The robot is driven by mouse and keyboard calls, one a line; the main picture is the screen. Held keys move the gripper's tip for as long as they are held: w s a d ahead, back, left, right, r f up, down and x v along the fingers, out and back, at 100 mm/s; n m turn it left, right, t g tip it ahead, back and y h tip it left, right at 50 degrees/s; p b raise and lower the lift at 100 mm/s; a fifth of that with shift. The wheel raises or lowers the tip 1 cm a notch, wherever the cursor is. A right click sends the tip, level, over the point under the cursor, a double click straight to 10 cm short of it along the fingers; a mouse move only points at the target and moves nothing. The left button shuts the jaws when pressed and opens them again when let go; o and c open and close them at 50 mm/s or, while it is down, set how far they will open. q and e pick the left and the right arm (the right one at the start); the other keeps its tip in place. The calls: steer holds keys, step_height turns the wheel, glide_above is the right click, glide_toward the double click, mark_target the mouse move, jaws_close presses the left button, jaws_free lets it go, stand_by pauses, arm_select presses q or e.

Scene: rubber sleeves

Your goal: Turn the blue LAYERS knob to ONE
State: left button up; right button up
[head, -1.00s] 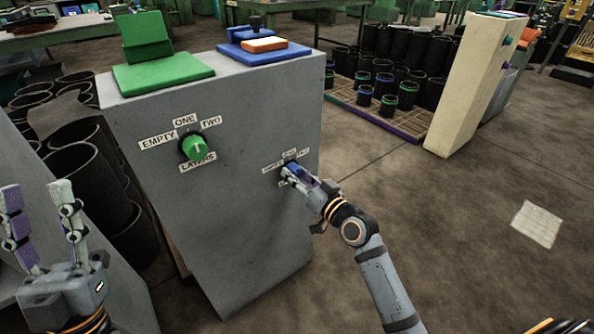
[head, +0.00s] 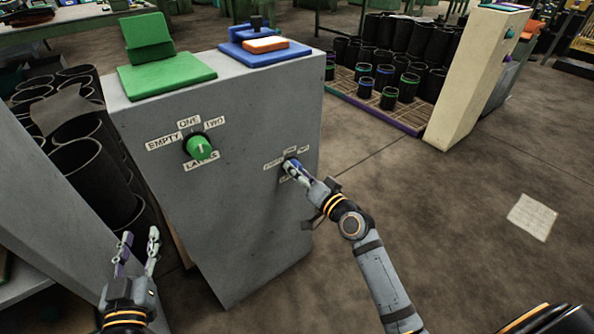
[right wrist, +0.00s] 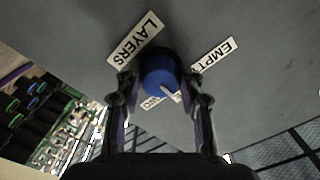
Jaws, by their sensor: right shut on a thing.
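The blue LAYERS knob (head: 291,166) is on the right part of the grey cabinet's front face, with small labels around it. In the right wrist view the blue knob (right wrist: 158,72) sits between the two fingers of my right gripper (right wrist: 161,88), which is shut on it. Its white pointer mark (right wrist: 171,95) points to the lower right. The LAYERS label (right wrist: 135,42) and EMPTY label (right wrist: 214,54) show there; another label (right wrist: 152,102) under the knob is partly hidden and I cannot read it. My left gripper (head: 139,243) is open and empty, low at the left.
A green knob (head: 202,147) with its own EMPTY, ONE, TWO and LAYERS labels is on the same grey cabinet (head: 225,235). Green (head: 165,75) and blue (head: 265,50) stands are on top. Black sleeves stand left and behind. The floor at right is clear except for a paper sheet (head: 532,217).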

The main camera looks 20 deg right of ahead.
stand_by(0.3)
steer(key=o, duration=1.2)
steer(key=shift+c, duration=0.2)
steer(key=v, duration=0.7)
steer(key=shift+s, duration=0.25)
steer(key=shift+d, duration=0.1)
